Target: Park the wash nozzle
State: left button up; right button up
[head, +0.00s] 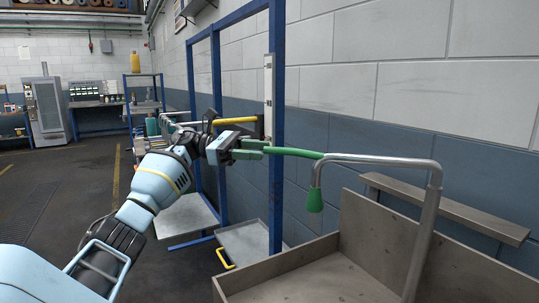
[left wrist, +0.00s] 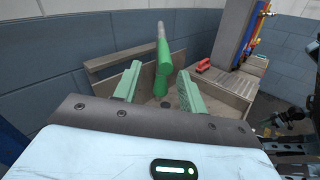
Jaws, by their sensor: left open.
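The wash nozzle is a bent grey pipe (head: 385,161) with a green sleeve (head: 297,152) and a green cone-shaped head (head: 315,200) that hangs down over a basin. In the left wrist view its green part (left wrist: 162,75) stands beyond the fingertips, in line with the gap between them. My left gripper (head: 258,148) is open at the free end of the green sleeve. Its two pale green fingers (left wrist: 158,88) are apart in the left wrist view. I cannot tell whether they touch the sleeve. My right gripper is not clearly in view.
The grey-brown basin (head: 283,263) stands below the nozzle, against the wall. A blue frame (head: 277,110) stands close behind my left gripper. A red object (left wrist: 203,65) lies on a ledge beyond the basin. The floor (head: 75,185) at left is clear.

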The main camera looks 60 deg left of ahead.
pick_arm(q)
jog(key=shift+v, duration=1.65)
